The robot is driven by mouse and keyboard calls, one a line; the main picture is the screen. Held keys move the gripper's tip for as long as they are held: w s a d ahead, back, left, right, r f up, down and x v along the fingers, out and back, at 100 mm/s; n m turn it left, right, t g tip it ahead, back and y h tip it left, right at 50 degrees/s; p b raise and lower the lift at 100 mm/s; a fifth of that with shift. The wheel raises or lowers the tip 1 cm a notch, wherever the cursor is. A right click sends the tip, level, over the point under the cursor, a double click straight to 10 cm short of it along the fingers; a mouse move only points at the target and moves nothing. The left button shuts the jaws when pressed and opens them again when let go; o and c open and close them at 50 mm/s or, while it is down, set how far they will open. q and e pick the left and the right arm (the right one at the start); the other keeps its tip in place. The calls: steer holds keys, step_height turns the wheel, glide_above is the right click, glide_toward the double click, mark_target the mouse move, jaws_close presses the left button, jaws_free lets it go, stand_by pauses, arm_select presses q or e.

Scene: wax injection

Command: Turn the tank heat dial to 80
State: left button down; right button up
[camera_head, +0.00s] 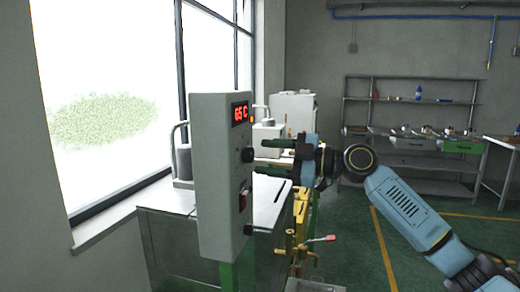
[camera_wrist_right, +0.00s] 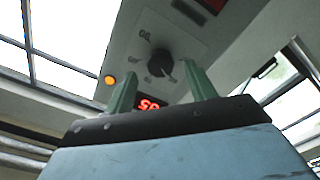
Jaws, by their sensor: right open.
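A grey control box (camera_head: 220,180) stands at centre, with a lit red display (camera_head: 239,114) reading 65 C. A black round dial (camera_head: 248,155) sits below the display. In the right wrist view the dial (camera_wrist_right: 160,63) has a printed scale around it, too small to read fully. My right gripper (camera_head: 261,156) is open and empty at the dial's front. In its wrist view, the fingers (camera_wrist_right: 159,69) point at the dial and lie to either side of it, with gaps visible; contact is not apparent. My left gripper is not in view.
A metal bench (camera_head: 165,225) stands behind the box. Shelving (camera_head: 360,100) is at the back wall.

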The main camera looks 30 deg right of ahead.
mark_target(248, 154)
steer(key=shift+p+x, duration=0.35)
steer(key=shift+x, duration=0.9)
steer(key=shift+c, duration=0.2)
steer(key=c, duration=0.9)
